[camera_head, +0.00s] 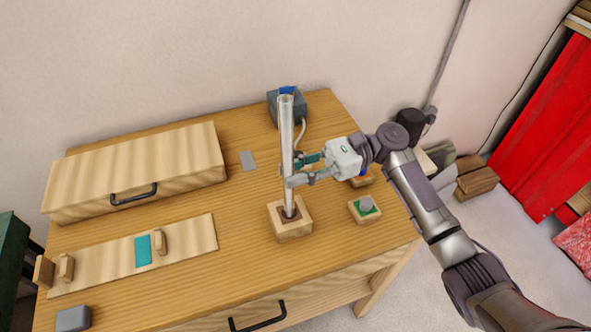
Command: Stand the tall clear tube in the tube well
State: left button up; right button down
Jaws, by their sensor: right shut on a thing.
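The tall clear tube (287,130) stands upright, with its lower end at the dark opening of the wooden tube well (291,229). I cannot tell how deep its end sits in the opening. My right gripper (290,173) reaches in from the right and is shut on the tube around its middle. The fingers hide a short stretch of the tube. My left gripper is not in this view.
A grey box (292,107) with a cable stands behind the tube. A small wooden block with a green top and grey knob (365,207) is to the right of the well. A wooden case (140,172) and a board with pegs (190,240) lie left.

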jog(key=shift+f, duration=0.45)
jog(key=c, duration=1.3)
grip_release()
jog(key=shift+b+v, duration=0.8)
jog(key=shift+v, duration=4.7)
